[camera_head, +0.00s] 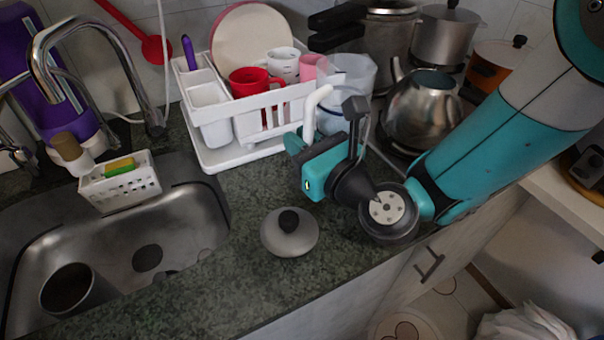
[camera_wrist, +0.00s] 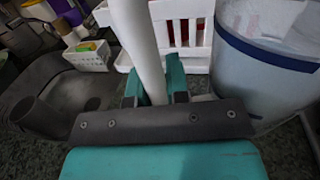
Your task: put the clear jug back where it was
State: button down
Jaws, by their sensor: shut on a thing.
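The clear jug (camera_head: 352,76) has a blue band and a white handle (camera_head: 311,115). It is upright behind my gripper, between the dish rack and the steel kettle. In the wrist view the jug (camera_wrist: 262,70) fills the right side and its white handle (camera_wrist: 138,40) rises between my fingers. My gripper (camera_head: 298,143) is shut on the handle; its teal fingers also show in the wrist view (camera_wrist: 158,88). My gripper hides the jug's lower part in the head view, so I cannot tell whether its base touches the counter.
The white dish rack (camera_head: 240,155) with cups and a plate stands left of the jug. The steel kettle (camera_head: 422,112) and pots stand right of it. A grey lid (camera_head: 290,238) lies on the counter in front. The sink (camera_head: 150,235) is at left.

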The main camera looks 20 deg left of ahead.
jog(key=shift+f+b, duration=1.85)
jog(key=shift+f, duration=0.4)
jog(key=c, duration=1.1)
grip_release()
jog(key=shift+r, duration=0.15)
